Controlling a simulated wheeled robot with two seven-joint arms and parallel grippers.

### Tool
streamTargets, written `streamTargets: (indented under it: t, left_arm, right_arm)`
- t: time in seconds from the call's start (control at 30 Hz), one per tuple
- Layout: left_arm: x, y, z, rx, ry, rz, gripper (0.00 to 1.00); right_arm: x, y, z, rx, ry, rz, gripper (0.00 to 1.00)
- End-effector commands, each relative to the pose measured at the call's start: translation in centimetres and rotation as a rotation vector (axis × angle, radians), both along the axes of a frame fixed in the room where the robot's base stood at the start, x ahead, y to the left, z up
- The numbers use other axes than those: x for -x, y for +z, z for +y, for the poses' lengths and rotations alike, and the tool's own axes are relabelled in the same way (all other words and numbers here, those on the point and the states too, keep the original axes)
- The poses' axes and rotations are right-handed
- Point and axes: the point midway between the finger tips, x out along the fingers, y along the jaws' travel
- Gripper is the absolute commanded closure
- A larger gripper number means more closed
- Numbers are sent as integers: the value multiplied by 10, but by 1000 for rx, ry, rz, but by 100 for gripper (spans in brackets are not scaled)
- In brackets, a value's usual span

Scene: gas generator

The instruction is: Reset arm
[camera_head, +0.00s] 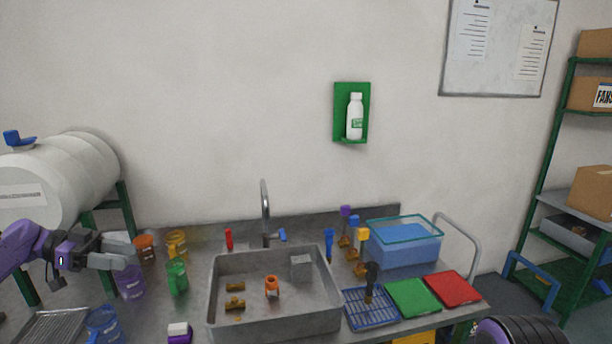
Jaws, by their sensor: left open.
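My left gripper (128,253) is at the left side of the view, on a purple and grey arm. It is open, with its grey fingers apart and nothing seen between them. It is above the left part of the counter, in front of the colored cups. A purple cup (131,284) shows just below its fingers; I cannot tell whether they touch. My right gripper is not in view; a dark ribbed rounded part at the bottom right looks like part of my own right arm.
A metal sink (325,320) holds several small fittings. Orange, yellow, green (177,279) and blue cups (104,324) stand at left. A blue rack (371,309), green tray (413,297), red tray (450,288) and clear water tub (405,248) are at right. A white tank (75,175) stands behind left.

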Motion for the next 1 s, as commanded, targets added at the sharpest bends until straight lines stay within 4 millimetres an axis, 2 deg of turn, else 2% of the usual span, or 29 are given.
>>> streamTargets:
  t: [0.27,0.43,0.53,0.67,0.7,0.77,0.8,0.87,1.0]
  left_arm:
    - [-20,-39,-46,27,34,167,49]
    - [-35,-81,-88,37,83,327,49]
    - [-41,-118,-121,34,127,451,49]
    - [-41,-191,-176,7,219,659,49]
    - [-38,-217,-193,-9,256,728,49]
    - [-31,-257,-216,-36,319,824,49]
    - [-24,-284,-230,-58,365,883,49]
    - [-10,-324,-248,-95,436,966,49]
    - [36,-418,-278,-195,625,1124,49]
  right_arm:
    - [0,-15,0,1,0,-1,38]
    - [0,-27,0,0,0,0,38]
    - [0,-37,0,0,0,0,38]
    - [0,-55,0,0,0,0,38]
    - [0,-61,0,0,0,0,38]
    - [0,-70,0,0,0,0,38]
    - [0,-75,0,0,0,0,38]
    - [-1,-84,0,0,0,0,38]
    - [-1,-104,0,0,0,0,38]
